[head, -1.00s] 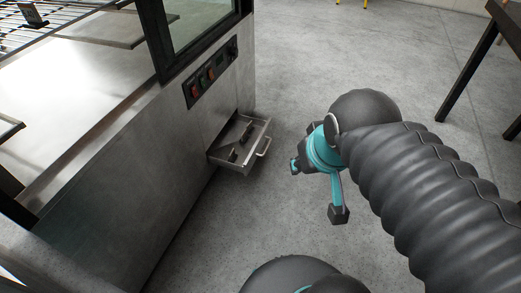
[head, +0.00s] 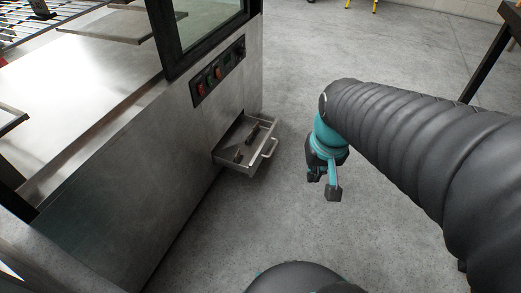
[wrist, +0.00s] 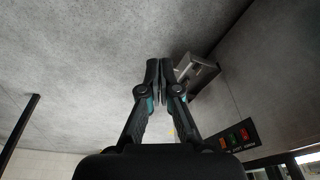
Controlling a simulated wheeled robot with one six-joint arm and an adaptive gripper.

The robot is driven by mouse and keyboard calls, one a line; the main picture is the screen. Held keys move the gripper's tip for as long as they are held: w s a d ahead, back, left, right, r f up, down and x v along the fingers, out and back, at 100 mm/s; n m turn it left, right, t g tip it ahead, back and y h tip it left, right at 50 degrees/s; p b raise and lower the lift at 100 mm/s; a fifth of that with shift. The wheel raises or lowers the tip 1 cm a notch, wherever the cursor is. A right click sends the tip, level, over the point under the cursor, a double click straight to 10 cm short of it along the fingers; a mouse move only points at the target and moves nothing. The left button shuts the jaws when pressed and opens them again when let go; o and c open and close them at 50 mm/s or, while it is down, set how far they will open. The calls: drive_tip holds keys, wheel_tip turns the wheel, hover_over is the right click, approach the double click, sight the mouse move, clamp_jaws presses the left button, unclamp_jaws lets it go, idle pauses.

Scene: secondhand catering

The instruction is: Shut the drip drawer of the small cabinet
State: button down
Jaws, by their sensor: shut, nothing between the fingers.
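The small cabinet (head: 150,160) is a brushed-metal unit on the left in the head view. Its drip drawer (head: 230,160) sticks out of the front low down, with a bar handle (head: 269,148) on its outer face and small dark items lying inside. My gripper (head: 322,188) is to the right of the drawer and apart from it. In the wrist view my gripper (wrist: 159,68) has its fingers together and empty. The drawer (wrist: 203,72) shows just beyond the fingertips to the right, partly hidden by them.
A control panel (head: 218,71) with red switches sits above the drawer; it also shows in the wrist view (wrist: 231,139). A dark table leg (head: 484,52) stands at the right. The grey floor (head: 330,245) around the drawer's outer side is clear.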

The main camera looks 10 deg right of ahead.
drive_tip(key=w+d+f+m+g+y+b, duration=0.1)
drive_tip(key=w+f+m+g+y+b, duration=0.4)
drive_tip(key=w+f, duration=0.9)
drive_tip(key=m+t+y, duration=0.3)
drive_tip(key=m+t, duration=0.5)
drive_tip(key=m, duration=1)
approach(257, 160)
drive_tip(key=shift+a+r+b+x, duration=0.15)
drive_tip(key=shift+x, duration=1.25)
drive_tip(key=shift+a+r+b+x, duration=0.15)
drive_tip(key=shift+a+x, duration=0.05)
drive_tip(key=shift+x, duration=1.25)
